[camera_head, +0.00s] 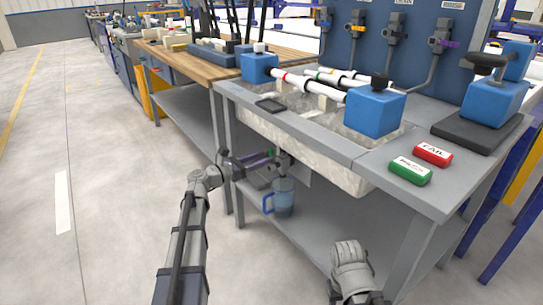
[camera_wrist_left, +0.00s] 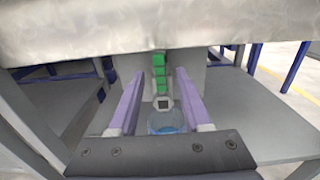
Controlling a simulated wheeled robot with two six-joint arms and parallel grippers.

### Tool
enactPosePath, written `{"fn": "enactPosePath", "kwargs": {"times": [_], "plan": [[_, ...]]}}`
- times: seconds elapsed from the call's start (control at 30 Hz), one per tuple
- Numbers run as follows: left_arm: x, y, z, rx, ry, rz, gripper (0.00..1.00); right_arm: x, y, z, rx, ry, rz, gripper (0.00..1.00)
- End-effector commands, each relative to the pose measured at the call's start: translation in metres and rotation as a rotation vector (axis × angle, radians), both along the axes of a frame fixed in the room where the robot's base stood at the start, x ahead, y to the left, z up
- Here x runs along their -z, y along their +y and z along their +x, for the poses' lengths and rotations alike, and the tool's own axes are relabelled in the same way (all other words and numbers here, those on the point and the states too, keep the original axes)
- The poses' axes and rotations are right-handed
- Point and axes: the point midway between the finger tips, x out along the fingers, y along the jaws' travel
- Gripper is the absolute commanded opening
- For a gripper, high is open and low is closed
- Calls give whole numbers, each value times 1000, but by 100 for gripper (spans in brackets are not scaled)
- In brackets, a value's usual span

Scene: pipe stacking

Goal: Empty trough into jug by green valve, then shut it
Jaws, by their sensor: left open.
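The metal trough (camera_head: 300,146) is sunk into the grey bench, and its underside (camera_wrist_left: 160,25) crosses the top of the left wrist view. A green valve handle (camera_wrist_left: 160,70) points downward below it, between the spread fingers of my left gripper (camera_wrist_left: 163,88), not visibly gripped. In the head view my left gripper (camera_head: 252,160) is under the trough's front edge, open. A clear blue jug (camera_head: 284,198) stands on the lower shelf below the valve; it also shows in the left wrist view (camera_wrist_left: 168,122), partly hidden by the gripper. Its water level is unclear.
The lower shelf (camera_head: 318,218) has bare room right of the jug. Bench legs (camera_head: 232,165) stand at both sides. Blue clamp blocks (camera_head: 375,111) hold white pipes over the trough. Red (camera_head: 433,155) and green (camera_head: 410,171) labelled blocks lie on the bench top.

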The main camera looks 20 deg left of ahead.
Motion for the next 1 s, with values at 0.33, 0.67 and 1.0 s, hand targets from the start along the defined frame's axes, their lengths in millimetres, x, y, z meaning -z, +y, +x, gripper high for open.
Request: {"fn": "enactPosePath", "kwargs": {"times": [0.33,0.67,1.0], "plan": [[0,-25,32,1,0,1,49,0,0,0,0,0,0,50],[0,-27,34,0,0,1,49,0,0,0,0,0,0,50],[0,-27,34,0,0,1,13,0,0,0,0,0,0,50]]}}
